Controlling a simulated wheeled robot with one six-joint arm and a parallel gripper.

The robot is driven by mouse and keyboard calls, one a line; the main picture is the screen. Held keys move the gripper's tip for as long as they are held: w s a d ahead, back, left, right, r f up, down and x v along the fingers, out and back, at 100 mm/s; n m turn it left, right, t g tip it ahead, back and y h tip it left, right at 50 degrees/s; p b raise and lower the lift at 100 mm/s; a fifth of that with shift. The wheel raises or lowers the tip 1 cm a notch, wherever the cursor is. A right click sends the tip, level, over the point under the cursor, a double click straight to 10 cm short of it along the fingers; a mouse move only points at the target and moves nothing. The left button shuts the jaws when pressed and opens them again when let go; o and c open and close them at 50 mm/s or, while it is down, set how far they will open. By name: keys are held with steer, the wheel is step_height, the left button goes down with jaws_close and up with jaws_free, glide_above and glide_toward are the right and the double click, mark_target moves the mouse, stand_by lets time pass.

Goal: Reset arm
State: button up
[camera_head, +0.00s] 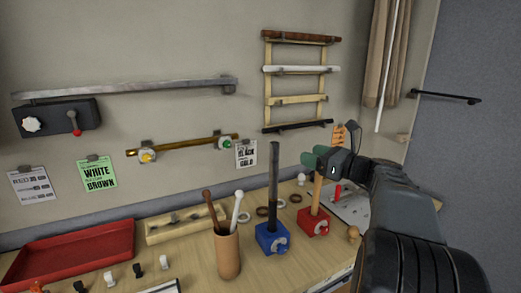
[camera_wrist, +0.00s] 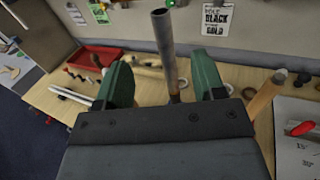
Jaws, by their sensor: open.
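My gripper (camera_head: 322,158) has green fingers and hangs above the table at the right of the head view, on my dark arm. In the wrist view its two fingers (camera_wrist: 160,80) stand wide apart with nothing gripped. A dark grey rod (camera_head: 273,180) stands upright in a blue block (camera_head: 271,239), left of my gripper. That rod (camera_wrist: 166,55) shows between the fingers in the wrist view; its exact distance is unclear. A wooden rod (camera_head: 317,192) stands in a red block (camera_head: 313,222), below my gripper, its top partly hidden.
A wooden cup (camera_head: 228,257) with sticks, a red tray (camera_head: 70,258) and a wooden rack (camera_head: 184,224) stand left on the table (camera_head: 192,267). Several rings lie behind the blocks. A wall rack (camera_head: 267,95) of rods hangs above; a curtain (camera_head: 384,50) hangs at right.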

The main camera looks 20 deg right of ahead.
steer(key=s+a+f+n+g+h, duration=0.2)
steer(key=f+n+g, duration=0.25)
steer(key=f, duration=0.25)
steer(key=s+a+f+n+g+h, duration=0.1)
steer(key=s+a+f+n+g, duration=0.15)
steer(key=f+n, duration=0.45)
steer(key=s+a+f+n+g+h, duration=0.2)
steer(key=s+a+n, duration=0.4)
steer(key=n, duration=0.3)
steer(key=s+a+f+n+g+h, duration=0.3)
steer(key=s+a+f+n, duration=0.3)
steer(key=s+a+n, duration=0.1)
steer(key=shift+s+a+f+n+h, duration=0.15)
steer(key=shift+a+f+n+h, duration=0.4)
steer(key=shift+n, duration=0.8)
steer(key=shift+a+r, duration=0.1)
steer(key=shift+r, duration=0.05)
